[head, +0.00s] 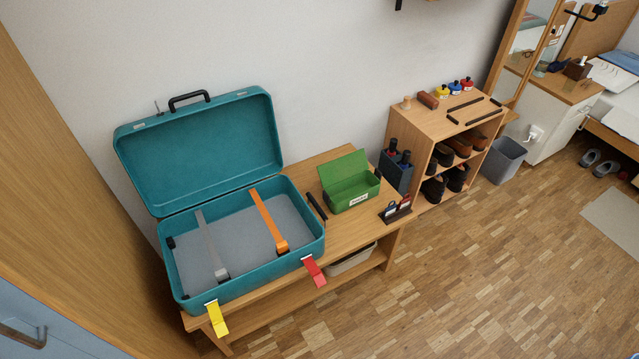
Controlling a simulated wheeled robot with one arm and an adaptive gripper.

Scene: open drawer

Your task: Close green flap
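A small green box (357,198) stands on the wooden bench, to the right of a teal suitcase. Its green flap (344,164) is hinged at the back edge and stands open, leaning up and back. The inside of the box shows and looks empty. A pale label and a small dark part are on the box's front and right side. My gripper is not in view.
The open teal suitcase (258,250) has an orange strap, a grey strap, and yellow and red latches hanging down in front. A dark rod (316,206) lies between suitcase and box. The parquet floor (450,300) in front is clear.

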